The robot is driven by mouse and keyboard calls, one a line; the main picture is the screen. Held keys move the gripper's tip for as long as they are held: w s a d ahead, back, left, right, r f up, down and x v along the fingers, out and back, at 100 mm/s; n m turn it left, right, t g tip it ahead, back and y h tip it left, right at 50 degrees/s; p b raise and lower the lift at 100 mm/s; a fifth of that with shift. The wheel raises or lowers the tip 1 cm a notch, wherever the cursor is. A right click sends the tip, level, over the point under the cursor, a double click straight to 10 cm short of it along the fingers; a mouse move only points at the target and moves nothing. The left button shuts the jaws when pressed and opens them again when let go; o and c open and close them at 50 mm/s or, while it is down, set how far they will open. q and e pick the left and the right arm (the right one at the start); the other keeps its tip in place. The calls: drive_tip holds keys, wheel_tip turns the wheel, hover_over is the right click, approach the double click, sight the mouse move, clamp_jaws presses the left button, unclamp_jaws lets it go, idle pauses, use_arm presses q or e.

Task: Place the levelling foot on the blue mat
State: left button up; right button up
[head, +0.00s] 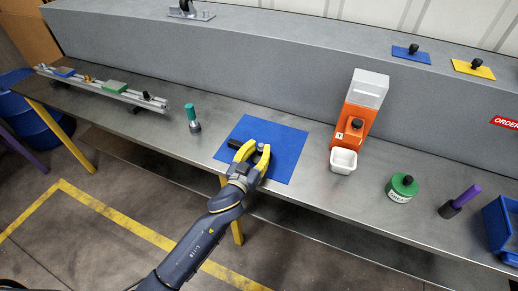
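The blue mat (287,166) lies flat on the grey metal bench, left of the orange dispenser. My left gripper (256,151) is over the mat, with its two yellow fingers spread apart. A small grey, round-topped piece (261,147) shows at the fingertips; it looks like the levelling foot, though the fingers cover much of it. I cannot tell whether it touches them or the mat. A short black piece (234,143) shows just left of the left finger; I cannot tell what it belongs to. My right gripper is not in view.
A teal-handled tool (192,117) stands left of the mat. The orange dispenser (356,112) has a white cup (343,160) in front. Further right are a green tin (402,187), a purple-handled tool (460,201) and a blue bin (501,229). A rail fixture (100,88) lies far left.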

use_arm(q)
drive_tip(key=shift+o, duration=0.8)
drive_tip(key=v, duration=1.2)
